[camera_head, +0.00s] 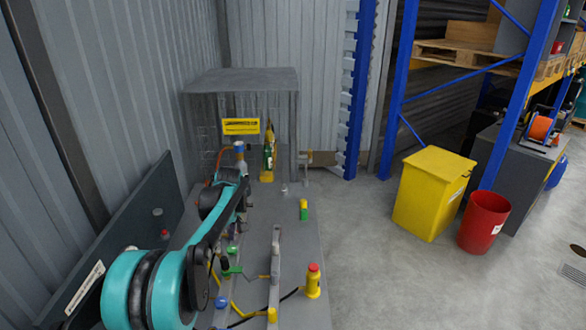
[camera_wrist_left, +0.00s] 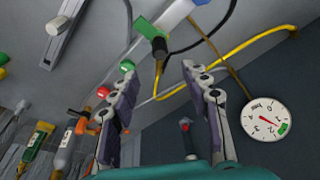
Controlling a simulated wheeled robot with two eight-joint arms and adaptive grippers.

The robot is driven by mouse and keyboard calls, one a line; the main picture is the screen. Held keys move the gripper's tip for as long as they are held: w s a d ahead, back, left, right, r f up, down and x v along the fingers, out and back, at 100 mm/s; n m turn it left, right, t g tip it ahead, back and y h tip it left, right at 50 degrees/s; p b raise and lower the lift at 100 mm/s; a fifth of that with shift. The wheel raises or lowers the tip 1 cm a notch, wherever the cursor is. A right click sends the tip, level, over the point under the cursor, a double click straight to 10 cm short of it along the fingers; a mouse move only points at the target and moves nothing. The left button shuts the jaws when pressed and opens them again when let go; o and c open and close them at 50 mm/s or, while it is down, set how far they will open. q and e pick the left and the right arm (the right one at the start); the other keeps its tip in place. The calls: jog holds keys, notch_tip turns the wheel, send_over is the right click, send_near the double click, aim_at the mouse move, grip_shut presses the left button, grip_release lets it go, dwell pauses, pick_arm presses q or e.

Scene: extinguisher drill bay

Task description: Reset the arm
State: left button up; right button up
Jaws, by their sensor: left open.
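My left gripper (camera_wrist_left: 158,72) is open, with its two purple-grey fingers spread apart and nothing between them in the left wrist view. Behind the fingers are a green fitting with a black knob (camera_wrist_left: 157,45), a yellow hose (camera_wrist_left: 230,48) and a round white gauge (camera_wrist_left: 265,121). My teal and black left arm reaches in from the lower left over the grey bench (camera_head: 290,205) in the head view; its fingers are hard to make out there. My right gripper is in neither view.
A red-topped yellow cylinder (camera_head: 313,282) stands front right. A yellow bin (camera_head: 430,195) and red bin (camera_head: 484,222) stand on the floor to the right. Corrugated wall borders the left.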

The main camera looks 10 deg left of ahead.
pick_arm(q)
jog(key=s+d+r+m+t+b, duration=0.25)
jog(key=s+d+r+m, duration=0.35)
jog(key=s+d, duration=0.5)
jog(key=s+d+f+m+t+h, duration=0.1)
jog(key=s+d+f+m+t, duration=0.1)
jog(key=s, duration=0.6)
jog(key=s+d+f+m+t+h, duration=0.1)
jog(key=s+d+f+m, duration=0.3)
jog(key=s, duration=0.5)
jog(key=shift+d+f+m+t, duration=0.3)
jog(key=shift+d+m+t, duration=0.15)
jog(key=shift+d+m, duration=0.55)
